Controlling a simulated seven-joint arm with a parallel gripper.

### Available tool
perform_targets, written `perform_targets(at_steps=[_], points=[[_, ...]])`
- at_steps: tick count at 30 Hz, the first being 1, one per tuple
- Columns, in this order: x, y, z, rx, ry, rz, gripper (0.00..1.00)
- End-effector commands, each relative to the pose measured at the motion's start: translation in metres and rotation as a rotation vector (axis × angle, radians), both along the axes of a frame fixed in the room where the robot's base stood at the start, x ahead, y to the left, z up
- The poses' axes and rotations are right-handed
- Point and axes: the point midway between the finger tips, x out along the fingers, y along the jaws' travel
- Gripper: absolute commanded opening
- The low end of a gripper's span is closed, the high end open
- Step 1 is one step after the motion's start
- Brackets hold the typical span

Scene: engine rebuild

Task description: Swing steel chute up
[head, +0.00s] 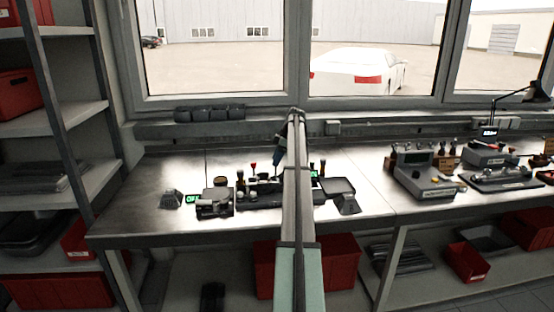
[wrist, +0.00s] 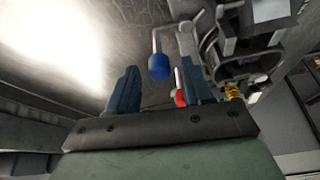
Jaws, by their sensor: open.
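My gripper (wrist: 158,88) is open, its two dark blue fingers spread in the wrist view. A blue knob (wrist: 160,67) on a thin rod shows in the gap between the fingertips, with no clear contact. A red knob (wrist: 181,98) shows close to the right finger, partly hidden. Grey metal parts (wrist: 213,55) of a fixture lie beyond the right finger. I cannot tell for certain which part is the steel chute. In the head view my gripper (head: 278,158) is over the small fixture (head: 262,194) on the bench, partly hidden by my arm.
The steel bench (head: 140,212) has bare room at its left end. Another device (head: 425,178) stands further right. A shelf rack (head: 65,115) bounds the left side; windows are behind.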

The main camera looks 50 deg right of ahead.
Motion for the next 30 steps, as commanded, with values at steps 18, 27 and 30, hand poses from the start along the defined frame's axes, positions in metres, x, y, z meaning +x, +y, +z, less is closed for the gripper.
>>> perform_targets(at_steps=[18,27,30], points=[[0.0002,0.0,-0.001,0.0,0.0,0.0,0.2],[0.0001,0.0,-0.0009,0.0,0.0,0.0,0.0],[-0.0002,0.0001,-0.0009,0.0,0.0,-0.007,0.0]])
